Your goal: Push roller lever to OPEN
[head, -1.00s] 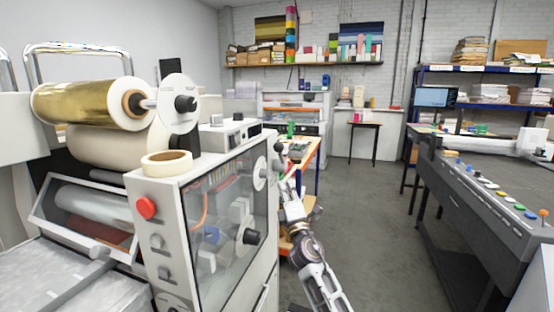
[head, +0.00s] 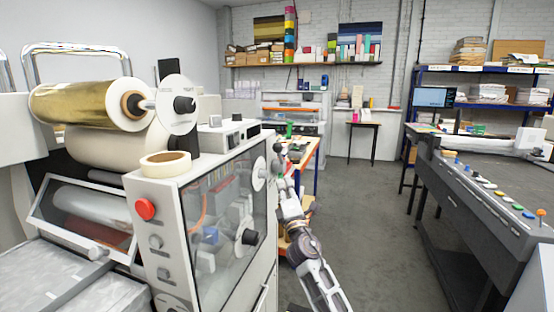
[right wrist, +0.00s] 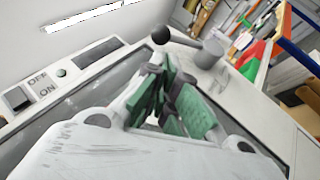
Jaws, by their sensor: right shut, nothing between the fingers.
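The roller lever shows as a black ball knob (head: 278,147) at the far right end of the laminating machine (head: 160,190). In the right wrist view the knob (right wrist: 161,36) sits on a short arm running right to a grey round hub (right wrist: 208,53). My right gripper (head: 283,181) is just below the knob in the head view, beside the machine's right side. In the right wrist view its green-padded fingers (right wrist: 165,85) are together and empty, pointing toward the lever. I cannot tell whether they touch it. My left gripper is out of view.
The machine carries a gold foil roll (head: 85,104), a tape roll (head: 166,163) and a red button (head: 145,209). An OFF/ON switch (right wrist: 16,99) shows in the wrist view. A workbench (head: 300,155) stands behind my right gripper. Grey floor (head: 370,220) is clear to the right.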

